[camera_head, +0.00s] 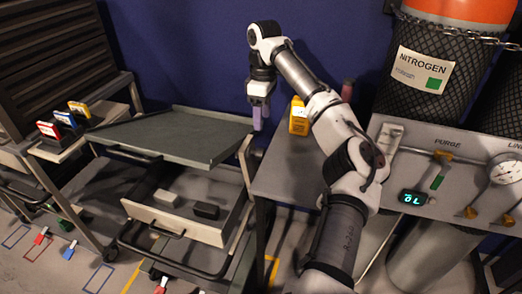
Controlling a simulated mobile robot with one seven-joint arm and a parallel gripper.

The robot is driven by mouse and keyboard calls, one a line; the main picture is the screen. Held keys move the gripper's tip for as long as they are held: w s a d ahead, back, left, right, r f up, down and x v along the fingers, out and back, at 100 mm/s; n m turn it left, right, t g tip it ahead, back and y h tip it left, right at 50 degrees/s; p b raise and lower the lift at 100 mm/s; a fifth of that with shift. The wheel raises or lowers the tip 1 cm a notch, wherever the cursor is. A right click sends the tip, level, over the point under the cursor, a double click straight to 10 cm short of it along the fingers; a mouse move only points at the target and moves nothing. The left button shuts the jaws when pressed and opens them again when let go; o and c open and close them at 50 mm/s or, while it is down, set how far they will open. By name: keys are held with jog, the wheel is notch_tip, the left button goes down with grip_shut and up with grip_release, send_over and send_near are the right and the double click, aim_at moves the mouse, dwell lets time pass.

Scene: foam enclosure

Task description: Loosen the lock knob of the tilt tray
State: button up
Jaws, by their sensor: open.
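The tilt tray is a grey sheet-metal top (185,138) on a wheeled cart at the left middle, and it looks tilted. I cannot make out its lock knob for certain. A small dark shape (257,153) by the cart's right upright, below my gripper, may be the knob. My gripper (258,122) hangs with its purplish fingers pointing down, just right of the tray's right edge. It is open and empty, and seems apart from the cart.
A yellow bottle (299,117) stands on the grey bench right of my gripper. A nitrogen cylinder (424,75) and a gauge panel (455,150) are at the right. A blue wall is behind.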

aim_at(261, 150)
jog(key=f, duration=1.2)
jog(key=shift+s+a, duration=0.2)
jog(key=shift+s, duration=0.2)
jog(key=c, duration=1)
jog(key=shift+s+f+t+h, duration=0.1)
jog(key=shift+s+t+h, duration=0.1)
jog(key=shift+t, duration=0.45)
jog(key=shift+s+f+t+h, duration=0.1)
jog(key=shift+t+h, duration=0.1)
jog(key=shift+t, duration=0.45)
jog(key=shift+r, duration=0.1)
jog(key=o, duration=1)
